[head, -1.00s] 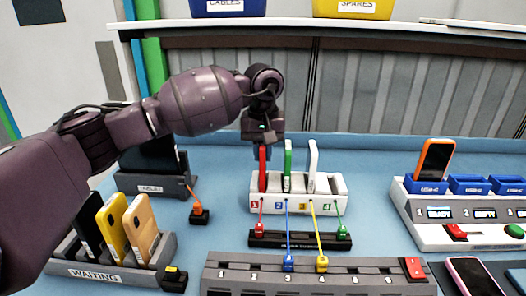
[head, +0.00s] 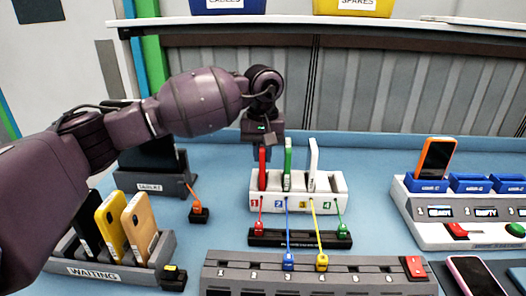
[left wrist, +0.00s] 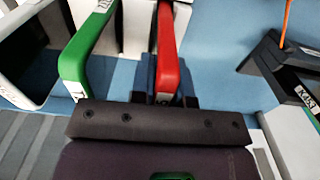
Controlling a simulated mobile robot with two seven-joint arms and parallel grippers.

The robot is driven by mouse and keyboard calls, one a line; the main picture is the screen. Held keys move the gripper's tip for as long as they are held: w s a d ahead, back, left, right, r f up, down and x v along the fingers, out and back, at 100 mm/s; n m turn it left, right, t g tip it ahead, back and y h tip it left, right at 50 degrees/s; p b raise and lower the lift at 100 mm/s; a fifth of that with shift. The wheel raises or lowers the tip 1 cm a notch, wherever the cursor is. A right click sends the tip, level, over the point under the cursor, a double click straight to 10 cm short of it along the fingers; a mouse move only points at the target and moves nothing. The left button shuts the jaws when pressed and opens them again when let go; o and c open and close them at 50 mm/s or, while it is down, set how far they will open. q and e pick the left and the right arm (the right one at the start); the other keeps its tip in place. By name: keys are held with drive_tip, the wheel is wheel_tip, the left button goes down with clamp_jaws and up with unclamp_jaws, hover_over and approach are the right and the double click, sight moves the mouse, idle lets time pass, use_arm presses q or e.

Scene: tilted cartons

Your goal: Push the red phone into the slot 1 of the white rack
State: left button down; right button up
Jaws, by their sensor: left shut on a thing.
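The red phone (head: 262,167) stands upright in slot 1, the leftmost slot of the white rack (head: 328,205). My left gripper (head: 262,146) is at the phone's top edge, pointing down, and is shut on it. In the left wrist view the red phone (left wrist: 168,55) lies between the dark fingers. How deep the phone sits in the slot is hard to tell. A green phone (head: 288,160) stands in slot 2 and a white phone (head: 313,160) in slot 3. Slot 4 looks empty. My right gripper is not in view.
A power strip (head: 225,272) and coloured cables lie in front of the rack. The WAITING rack (head: 165,250) with several phones stands at left, a tablet stand (head: 150,184) behind it. At right is a station (head: 455,235) holding an orange phone (head: 436,158).

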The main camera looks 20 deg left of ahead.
use_arm(q)
drive_tip(key=shift+f, duration=0.15)
drive_tip(key=c, duration=0.6)
unclamp_jaws()
drive_tip(key=shift+r+p, duration=0.55)
drive_tip(key=shift+r, duration=3.05)
